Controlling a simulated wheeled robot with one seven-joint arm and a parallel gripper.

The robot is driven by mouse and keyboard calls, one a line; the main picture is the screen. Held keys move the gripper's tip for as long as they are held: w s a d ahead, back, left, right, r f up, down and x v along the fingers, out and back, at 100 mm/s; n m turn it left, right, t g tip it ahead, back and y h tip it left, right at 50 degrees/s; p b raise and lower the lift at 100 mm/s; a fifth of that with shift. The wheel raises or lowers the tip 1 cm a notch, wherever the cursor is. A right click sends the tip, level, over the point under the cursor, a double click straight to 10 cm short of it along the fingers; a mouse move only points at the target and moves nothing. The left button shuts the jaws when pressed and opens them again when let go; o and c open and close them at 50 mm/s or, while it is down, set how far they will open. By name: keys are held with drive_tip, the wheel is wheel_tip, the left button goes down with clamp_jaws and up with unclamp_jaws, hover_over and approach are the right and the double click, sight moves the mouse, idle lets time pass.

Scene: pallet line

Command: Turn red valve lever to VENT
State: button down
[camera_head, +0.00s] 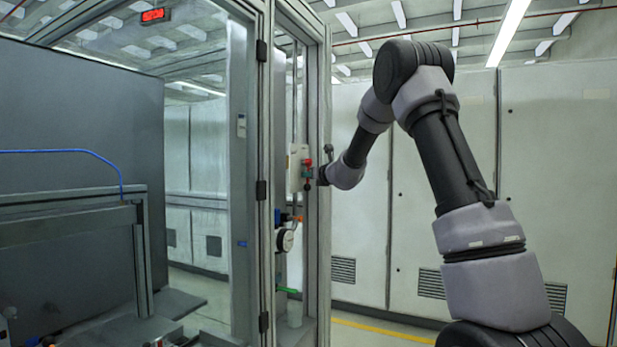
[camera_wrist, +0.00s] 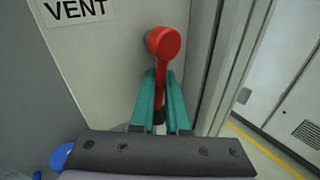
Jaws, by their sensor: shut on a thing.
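The red valve lever (camera_wrist: 165,43) shows in the wrist view, its round hub on a pale panel and its handle pointing down in the picture. My gripper (camera_wrist: 162,76) has its two teal fingers closed on either side of the handle, below the hub. The handle's dark tip shows between the fingers. The VENT label (camera_wrist: 76,9) is on the panel at the upper left of the hub. In the head view, a small red part (camera_head: 308,162) shows at the cabinet post beside the end of my arm; the grip is too small to make out there.
A gauge (camera_head: 285,240) and a green handle (camera_head: 288,290) sit below on the same framed cabinet. A metal frame post (camera_head: 317,250) stands close to my wrist. Pale cabinets (camera_head: 550,150) line the back wall. A yellow floor line (camera_head: 385,331) runs before them.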

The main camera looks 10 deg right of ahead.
drive_tip(key=shift+s+a+r+m+g, duration=0.1)
drive_tip(key=shift+s+a+m+g, duration=0.15)
drive_tip(key=shift+m+g, duration=0.35)
drive_tip(key=shift+s+a+r+m+g, duration=0.15)
drive_tip(key=shift+s+m+g, duration=0.15)
drive_tip(key=shift+m+g, duration=0.35)
drive_tip(key=shift+s+a+r+m+g, duration=0.15)
drive_tip(key=shift+s+m+g, duration=0.25)
drive_tip(key=shift+m, duration=0.35)
drive_tip(key=c, duration=0.9)
unclamp_jaws()
drive_tip(key=v, duration=1)
drive_tip(key=shift+s+d+r, duration=0.2)
drive_tip(key=shift+d, duration=0.05)
